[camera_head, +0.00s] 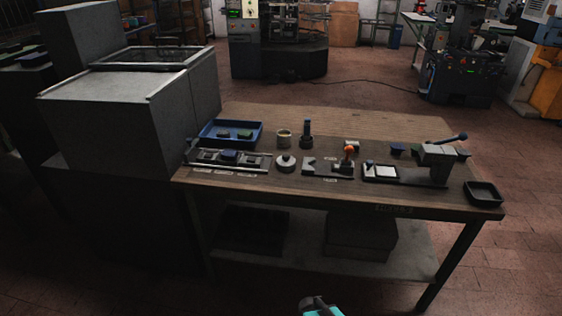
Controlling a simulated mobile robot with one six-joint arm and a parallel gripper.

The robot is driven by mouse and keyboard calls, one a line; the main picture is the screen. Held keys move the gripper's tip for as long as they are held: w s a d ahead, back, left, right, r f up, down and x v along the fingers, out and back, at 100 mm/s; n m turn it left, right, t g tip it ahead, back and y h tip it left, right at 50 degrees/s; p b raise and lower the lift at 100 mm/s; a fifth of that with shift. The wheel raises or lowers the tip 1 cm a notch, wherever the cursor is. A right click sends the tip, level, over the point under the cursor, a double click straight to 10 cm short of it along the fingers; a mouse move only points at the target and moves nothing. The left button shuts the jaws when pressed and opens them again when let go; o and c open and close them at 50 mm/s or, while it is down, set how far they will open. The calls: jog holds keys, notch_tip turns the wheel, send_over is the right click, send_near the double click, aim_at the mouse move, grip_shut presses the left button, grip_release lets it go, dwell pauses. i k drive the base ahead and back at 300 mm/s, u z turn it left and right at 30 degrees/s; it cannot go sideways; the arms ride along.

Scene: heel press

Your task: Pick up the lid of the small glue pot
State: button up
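A small round light-grey piece with a knob on top (286,161) stands near the front edge of the wooden bench, left of its middle. It looks like a low pot with its lid, but I cannot make out a seam between them. Behind it stands a cream, open-topped cylinder (284,138). A grey and teal part of my arm shows at the bottom edge, well in front of the bench. No gripper fingers show.
The wooden bench (330,115) carries a blue tray (207,132), a dark upright tool (306,135), a fixture with an orange knob (349,152), a lever press (437,160) and a black tray (483,193). A large grey cabinet stands left. The bench's back strip is clear.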

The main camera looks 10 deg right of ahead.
aim_at(286, 163)
jog(key=i, duration=0.85)
jog(key=z, duration=0.05)
